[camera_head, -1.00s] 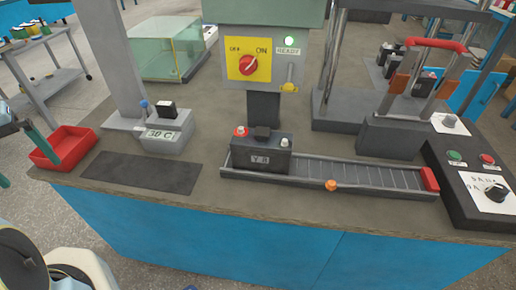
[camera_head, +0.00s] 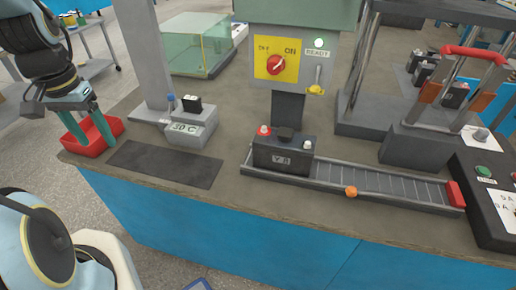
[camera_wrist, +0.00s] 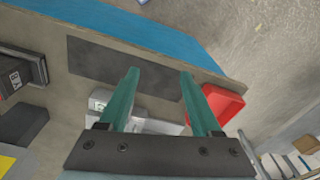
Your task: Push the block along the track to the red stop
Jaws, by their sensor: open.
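The block is a dark battery-like box (camera_head: 282,157) marked "YB", with a red and a white terminal on top. It sits at the left end of the roller track (camera_head: 375,192). The red stop (camera_head: 456,194) is at the track's right end, with bare rollers between. My gripper (camera_head: 92,137) is open and empty over the red tray at the table's left end, well left of the block. In the wrist view my gripper (camera_wrist: 160,75) shows two apart green fingers, and part of the block (camera_wrist: 15,77) shows at the left edge.
A red tray (camera_head: 112,131), a dark mat (camera_head: 165,165) and a grey "30 C" unit (camera_head: 190,132) lie left of the track. An orange knob (camera_head: 351,191) is on the track's front side. A post with a switch panel (camera_head: 275,64) stands behind the block. A control box (camera_head: 487,172) is at right.

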